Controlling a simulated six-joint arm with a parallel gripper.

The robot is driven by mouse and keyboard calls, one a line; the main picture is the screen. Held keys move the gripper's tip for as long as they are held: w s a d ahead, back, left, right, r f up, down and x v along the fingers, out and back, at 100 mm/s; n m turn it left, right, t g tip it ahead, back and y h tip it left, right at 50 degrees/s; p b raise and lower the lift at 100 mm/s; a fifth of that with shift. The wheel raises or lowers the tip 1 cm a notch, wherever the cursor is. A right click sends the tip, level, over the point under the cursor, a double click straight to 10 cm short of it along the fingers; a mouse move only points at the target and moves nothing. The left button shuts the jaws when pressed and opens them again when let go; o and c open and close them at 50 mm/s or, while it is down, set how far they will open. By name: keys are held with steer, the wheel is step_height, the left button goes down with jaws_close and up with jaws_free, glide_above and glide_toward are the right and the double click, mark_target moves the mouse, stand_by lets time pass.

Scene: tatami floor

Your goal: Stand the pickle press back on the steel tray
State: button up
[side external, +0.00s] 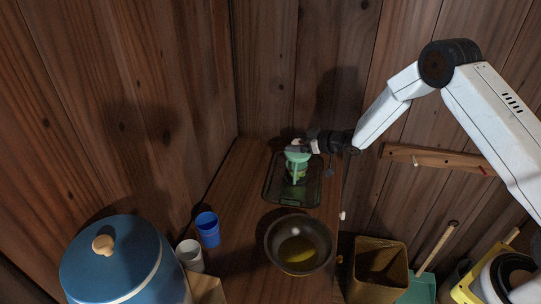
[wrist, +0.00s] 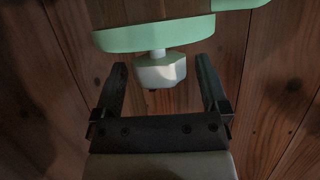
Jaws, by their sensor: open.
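The pickle press (side external: 296,170), with a pale green lid, stands upright on the dark steel tray (side external: 275,194) against the back wall, as far as the side view shows. In the wrist view its green lid (wrist: 150,34) and pale knob (wrist: 160,72) show, with the knob between my two fingers. My gripper (side external: 304,147) is at the top of the press; in the wrist view my gripper (wrist: 161,70) is open, with gaps visible on both sides of the knob. The base of the press is partly hard to make out.
A dark bowl (side external: 276,254) with something yellow inside stands in front of the tray. A blue cup (side external: 208,230), a white cup (side external: 190,256) and a large blue lidded crock (side external: 110,262) are at left. A wooden bin (side external: 376,284) is at lower right.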

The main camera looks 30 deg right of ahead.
steer(key=v, duration=1)
stand_by(0.6)
steer(key=s+a+r+m+g+h, duration=0.1)
steer(key=s+r+g+h, duration=0.1)
steer(key=s, duration=0.6)
steer(key=s+a+r+m+g+h, duration=0.1)
steer(key=s+g, duration=0.3)
steer(key=s, duration=0.4)
steer(key=s+a+r+m+g+h, duration=0.2)
steer(key=s+r+m+g, duration=0.1)
steer(key=s, duration=0.5)
steer(key=shift+s+r+g+h, duration=0.3)
steer(key=shift+s, duration=0.1)
